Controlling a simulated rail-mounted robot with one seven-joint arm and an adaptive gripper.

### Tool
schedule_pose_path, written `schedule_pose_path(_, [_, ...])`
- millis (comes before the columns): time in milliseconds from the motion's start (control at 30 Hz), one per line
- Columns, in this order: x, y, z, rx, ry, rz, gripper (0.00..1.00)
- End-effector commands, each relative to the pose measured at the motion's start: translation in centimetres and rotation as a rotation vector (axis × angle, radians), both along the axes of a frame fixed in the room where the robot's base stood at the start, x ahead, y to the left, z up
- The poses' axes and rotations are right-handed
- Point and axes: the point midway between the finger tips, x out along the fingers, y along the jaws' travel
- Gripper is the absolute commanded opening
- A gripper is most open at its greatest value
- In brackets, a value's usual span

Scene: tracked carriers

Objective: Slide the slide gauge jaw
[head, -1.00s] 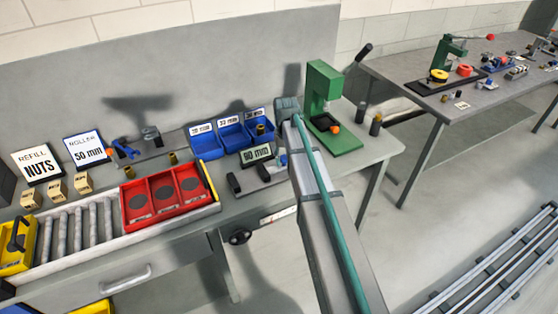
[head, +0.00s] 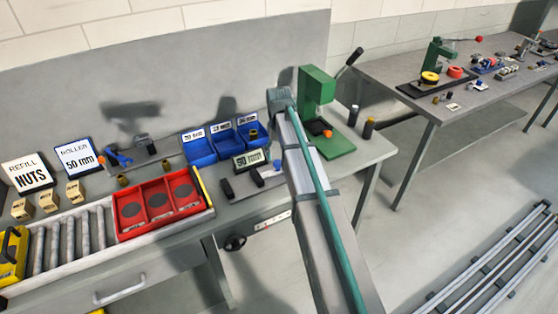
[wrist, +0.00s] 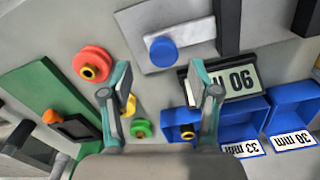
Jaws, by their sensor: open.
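The slide gauge (head: 262,184) is a pale metal plate on the bench with two black upright blocks and a blue knob (head: 277,165). In the wrist view the gauge plate (wrist: 190,27) is at the top, with its blue knob (wrist: 163,52) on the slide and a black jaw block (wrist: 227,25) to the right of it. My gripper (wrist: 162,90) is open and empty, and the knob shows above the gap between its fingers, apart from them. In the head view my arm hides the fingers and part of the gauge's right end.
A "90 mm" sign (head: 245,160) stands behind the gauge, with blue bins (head: 200,152) behind that. A green press (head: 317,88) stands to the right. A red tray (head: 118,222) sits to the left. Red and green round parts (wrist: 92,63) lie near the gripper in the wrist view.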

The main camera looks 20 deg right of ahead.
Motion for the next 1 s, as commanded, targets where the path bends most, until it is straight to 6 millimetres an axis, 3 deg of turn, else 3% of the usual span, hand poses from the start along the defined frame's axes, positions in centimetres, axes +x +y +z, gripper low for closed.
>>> schedule_pose_path(200, [0.1, -0.1, 4.2, -0.001, -0.003, -0.001, 0.61])
schedule_pose_path(400, [0.1, -0.1, 6.5, -0.001, -0.001, -0.001, 0.61])
schedule_pose_path(1000, [-0.2, -0.2, 6.8, -0.002, 0.002, -0.002, 0.61])
